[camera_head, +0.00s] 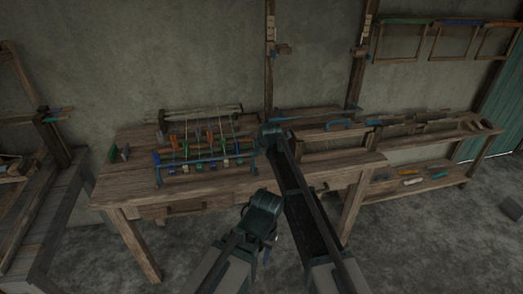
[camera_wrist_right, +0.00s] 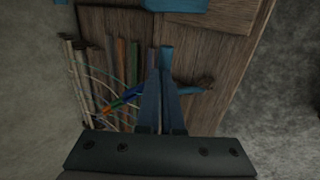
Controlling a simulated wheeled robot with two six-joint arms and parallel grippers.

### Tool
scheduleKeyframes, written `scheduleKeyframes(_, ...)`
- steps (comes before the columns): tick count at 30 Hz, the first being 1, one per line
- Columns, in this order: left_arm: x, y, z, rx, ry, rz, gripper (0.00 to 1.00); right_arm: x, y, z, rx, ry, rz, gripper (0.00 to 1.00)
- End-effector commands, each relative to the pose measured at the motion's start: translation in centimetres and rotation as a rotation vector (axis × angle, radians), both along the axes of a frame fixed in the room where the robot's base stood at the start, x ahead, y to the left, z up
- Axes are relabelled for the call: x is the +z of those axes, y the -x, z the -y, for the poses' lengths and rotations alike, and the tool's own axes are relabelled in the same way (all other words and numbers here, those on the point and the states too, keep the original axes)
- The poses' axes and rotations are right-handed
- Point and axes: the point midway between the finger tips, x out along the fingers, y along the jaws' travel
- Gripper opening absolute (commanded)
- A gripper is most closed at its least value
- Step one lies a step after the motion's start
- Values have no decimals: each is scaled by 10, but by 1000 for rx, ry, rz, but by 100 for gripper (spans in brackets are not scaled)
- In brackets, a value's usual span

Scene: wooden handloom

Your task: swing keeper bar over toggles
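A rack (camera_head: 203,126) with several coloured toggles (camera_head: 198,142) stands on the workbench in the head view. A thin blue bar (camera_head: 200,162) runs along its front; I cannot tell for sure whether it is the keeper bar.
The wooden workbench (camera_head: 125,190) has a bare front edge. Blue tools (camera_head: 345,122) lie to the right of my arm. A low shelf (camera_head: 415,183) holds small coloured items. Frames hang on the back wall. Another bench (camera_head: 45,220) stands at far left.

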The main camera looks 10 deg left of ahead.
Motion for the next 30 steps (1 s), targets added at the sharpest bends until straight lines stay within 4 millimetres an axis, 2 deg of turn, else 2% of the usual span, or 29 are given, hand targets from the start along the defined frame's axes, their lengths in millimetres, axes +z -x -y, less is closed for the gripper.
scheduleKeyframes(11,0,0,0,0,0,0,50,0,-2,-1,0,-1,3,0)
scheduleKeyframes(17,6,0,0,0,0,0,50,6,1,0,0,-1,4,0)
scheduleKeyframes(23,25,0,0,0,0,0,50,25,15,5,0,-1,3,0)
scheduleKeyframes(30,60,0,0,0,0,0,50,60,42,14,0,-1,2,0)
